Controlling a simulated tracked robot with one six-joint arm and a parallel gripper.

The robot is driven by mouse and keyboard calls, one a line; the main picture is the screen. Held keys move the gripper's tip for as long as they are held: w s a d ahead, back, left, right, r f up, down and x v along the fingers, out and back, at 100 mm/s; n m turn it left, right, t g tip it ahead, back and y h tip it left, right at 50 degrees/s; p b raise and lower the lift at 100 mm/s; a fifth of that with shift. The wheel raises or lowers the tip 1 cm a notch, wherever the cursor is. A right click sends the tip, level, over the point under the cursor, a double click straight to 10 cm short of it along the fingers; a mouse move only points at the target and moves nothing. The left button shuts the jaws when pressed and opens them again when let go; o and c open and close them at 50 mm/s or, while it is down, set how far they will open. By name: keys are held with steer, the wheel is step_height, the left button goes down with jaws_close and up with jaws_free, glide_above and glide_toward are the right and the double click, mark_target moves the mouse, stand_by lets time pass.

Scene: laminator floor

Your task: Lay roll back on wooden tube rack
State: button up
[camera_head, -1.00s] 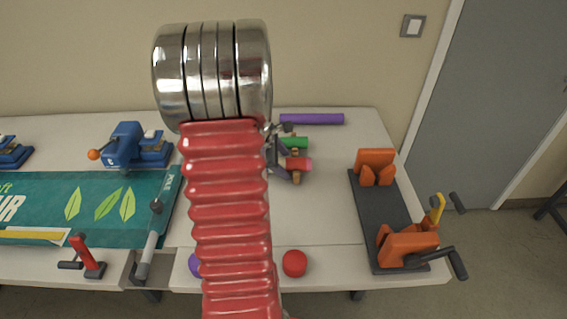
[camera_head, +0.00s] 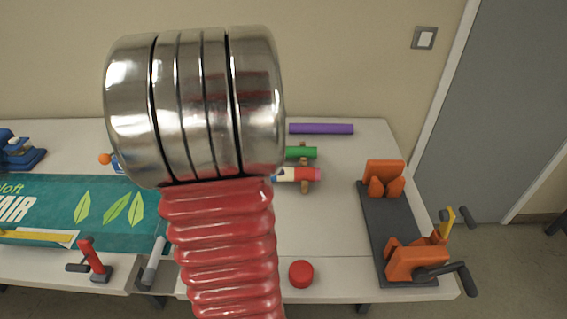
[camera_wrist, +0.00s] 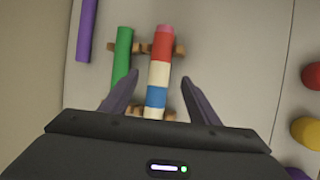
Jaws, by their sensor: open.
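The wooden tube rack (camera_wrist: 179,48) shows as brown supports under the rolls; it also shows in the head view (camera_head: 305,187). A striped roll (camera_wrist: 159,73) with pink, red, cream and blue bands lies across the supports; its coloured end shows in the head view (camera_head: 306,174). A green roll (camera_wrist: 122,52) lies beside it, apparently on the rack too. A purple roll (camera_wrist: 87,30) lies on the table apart from the rack, towards the wall (camera_head: 321,129). My gripper (camera_wrist: 160,82) is open, its fingers on either side of the striped roll with gaps; my arm hides it in the head view.
Red (camera_wrist: 315,76) and yellow (camera_wrist: 306,132) round pieces lie to the right in the wrist view. An orange and dark grey device (camera_head: 383,235) stands at the table's right end. A teal banner (camera_head: 75,215) covers the left. Bare table lies between rack and device.

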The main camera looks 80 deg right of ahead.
steer(key=v, duration=0.2)
steer(key=shift+a+r, duration=0.15)
steer(key=shift+r, duration=0.1)
stand_by(0.6)
